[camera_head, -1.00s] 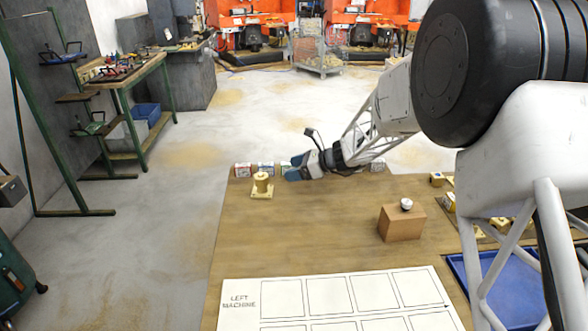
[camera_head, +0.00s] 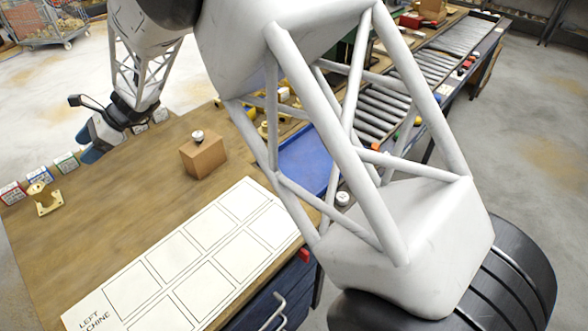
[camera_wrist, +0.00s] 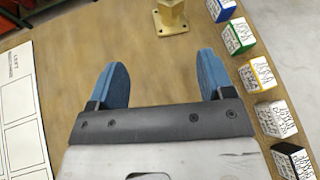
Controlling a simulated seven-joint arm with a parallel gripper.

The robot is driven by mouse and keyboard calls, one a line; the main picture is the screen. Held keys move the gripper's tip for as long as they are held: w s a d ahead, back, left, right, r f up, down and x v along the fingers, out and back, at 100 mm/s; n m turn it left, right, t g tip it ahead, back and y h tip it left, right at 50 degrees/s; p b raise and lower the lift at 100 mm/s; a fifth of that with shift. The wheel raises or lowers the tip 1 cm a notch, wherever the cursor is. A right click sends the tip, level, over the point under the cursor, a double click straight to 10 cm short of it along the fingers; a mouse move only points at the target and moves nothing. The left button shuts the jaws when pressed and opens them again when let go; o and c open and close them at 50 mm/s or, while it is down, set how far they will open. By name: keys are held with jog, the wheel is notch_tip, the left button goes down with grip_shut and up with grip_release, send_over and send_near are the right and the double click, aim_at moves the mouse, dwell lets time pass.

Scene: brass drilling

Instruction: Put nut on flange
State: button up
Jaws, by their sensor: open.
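The brass flange (camera_head: 43,200) stands on the left part of the wooden table, with a square base and a round upright neck. The wrist view shows it cut off at the top edge (camera_wrist: 171,17), beyond my fingertips. My gripper (camera_head: 91,150) is above the table, to the right of the flange in the head view. In the wrist view its two blue fingers (camera_wrist: 164,68) are apart with nothing between them. I cannot identify the nut for certain. A small round metallic piece (camera_head: 197,135) sits on the brown box (camera_head: 204,157).
Several labelled blocks, such as the green one (camera_head: 66,162) and the yellow one (camera_wrist: 256,74), line the table edge. A white gridded sheet (camera_head: 118,257) lies in front. A blue tray (camera_head: 308,160) and a roller conveyor (camera_head: 400,78) are to the right. Bare wood surrounds the box.

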jog(key=s+d+r+n+t+h, duration=0.15)
jog(key=d+r, duration=0.25)
jog(key=d, duration=0.8)
jog(key=s+d+r+n+t+h, duration=0.15)
jog(key=d+r, duration=0.25)
jog(key=d, duration=0.8)
jog(key=s+d+r+n+t+h, duration=0.1)
jog(key=s+d+r+n+t, duration=0.2)
jog(key=d, duration=1)
jog(key=s+d+n+t+h, duration=0.1)
jog(key=s+d+h, duration=0.1)
jog(key=s+d, duration=0.5)
jog(key=s+d+n+t+h, duration=0.1)
jog(key=s+d+n+h, duration=0.1)
jog(key=s+d, duration=0.5)
jog(key=s+d+n+h, duration=0.1)
jog(key=s+d+h, duration=0.2)
jog(key=s+d, duration=0.4)
jog(key=d, duration=0.9)
jog(key=shift+s+d+n+t, duration=0.2)
jog(key=shift+d+n+t, duration=0.15)
jog(key=shift+n+t, duration=0.05)
